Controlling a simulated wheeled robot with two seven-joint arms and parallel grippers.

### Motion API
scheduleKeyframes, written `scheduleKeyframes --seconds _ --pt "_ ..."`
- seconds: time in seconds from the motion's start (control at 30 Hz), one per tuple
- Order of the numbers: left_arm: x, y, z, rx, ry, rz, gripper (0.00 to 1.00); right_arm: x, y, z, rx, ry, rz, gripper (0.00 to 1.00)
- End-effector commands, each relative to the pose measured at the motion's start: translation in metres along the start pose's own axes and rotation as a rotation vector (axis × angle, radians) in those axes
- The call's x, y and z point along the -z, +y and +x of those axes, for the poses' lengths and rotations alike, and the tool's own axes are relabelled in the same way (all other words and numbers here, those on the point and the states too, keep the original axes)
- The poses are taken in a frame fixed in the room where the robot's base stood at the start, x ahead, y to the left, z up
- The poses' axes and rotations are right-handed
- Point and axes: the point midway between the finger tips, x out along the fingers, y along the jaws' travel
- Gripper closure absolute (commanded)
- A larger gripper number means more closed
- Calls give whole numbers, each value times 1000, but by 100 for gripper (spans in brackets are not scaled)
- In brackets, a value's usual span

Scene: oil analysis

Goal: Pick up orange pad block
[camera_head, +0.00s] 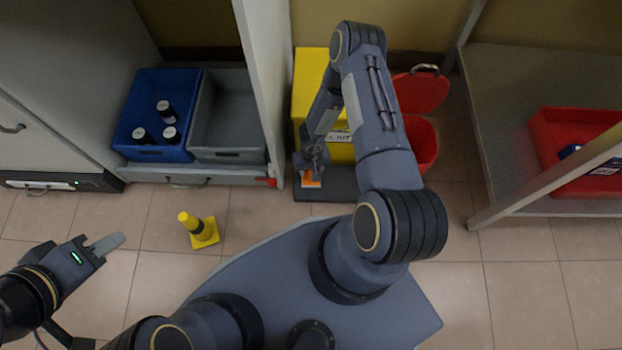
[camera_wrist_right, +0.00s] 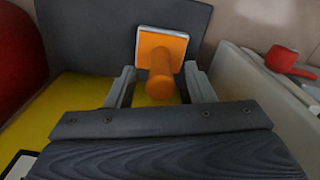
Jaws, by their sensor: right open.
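The orange pad block (camera_wrist_right: 160,60) shows in the right wrist view as a square orange pad with a pale edge and a round orange handle. It also shows partly in the head view (camera_head: 311,180), on the dark mat beside the yellow cabinet. My right gripper (camera_wrist_right: 160,82) is open, with one finger on each side of the handle. I cannot tell whether the fingers touch it. In the head view, my right gripper (camera_head: 315,158) is at the block and partly hides it. My left gripper (camera_head: 106,243) is at the lower left, away from the block, its fingers close together.
A yellow cabinet (camera_head: 308,85) stands behind my right arm, with a red bin (camera_head: 425,140) beside it. A blue crate (camera_head: 128,105) with several dark bottles and a grey crate (camera_head: 230,105) are left of a white panel.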

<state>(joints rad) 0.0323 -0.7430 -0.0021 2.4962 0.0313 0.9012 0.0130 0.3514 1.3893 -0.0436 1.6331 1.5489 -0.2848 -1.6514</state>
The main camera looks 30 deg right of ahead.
Motion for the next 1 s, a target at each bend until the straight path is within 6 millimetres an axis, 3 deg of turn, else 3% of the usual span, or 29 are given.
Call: scheduleKeyframes --seconds 0.03,0.13,0.4,0.77,1.0 --pt "-6 -5 11 0 0 0 64 0 -1 16 0 -1 -1 52" --pt "-8 -7 15 0 -1 0 64 0 -1 27 0 -1 -1 52" --pt "-7 -6 14 0 0 0 64 0 -1 28 1 0 -1 53" --pt "-7 -6 14 0 0 0 64 0 -1 28 1 0 0 100" --pt "-7 -6 14 0 0 0 64 0 -1 27 1 0 0 100"
